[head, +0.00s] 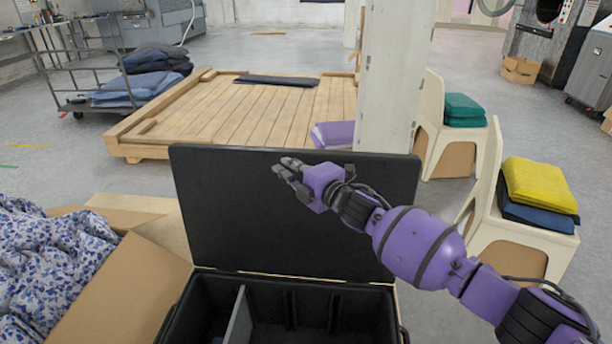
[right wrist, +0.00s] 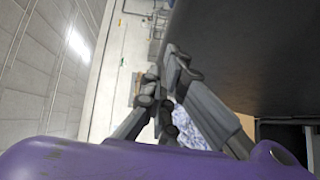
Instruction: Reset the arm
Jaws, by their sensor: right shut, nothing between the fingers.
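My right arm comes in from the lower right in the head view. Its right gripper (head: 288,172) is shut and empty, in front of the upper part of the black case's raised lid (head: 285,225). The fingers also show in the right wrist view (right wrist: 165,80), close together, with the dark lid at the right of that picture. My left gripper is not in view.
The open black case (head: 285,310) has a grey divider (head: 238,318). A cardboard box (head: 125,285) with patterned cloth stands at left. Chairs with folded cloths (head: 540,185) stand at right beside a white column (head: 393,80). A wooden pallet (head: 230,110) lies behind.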

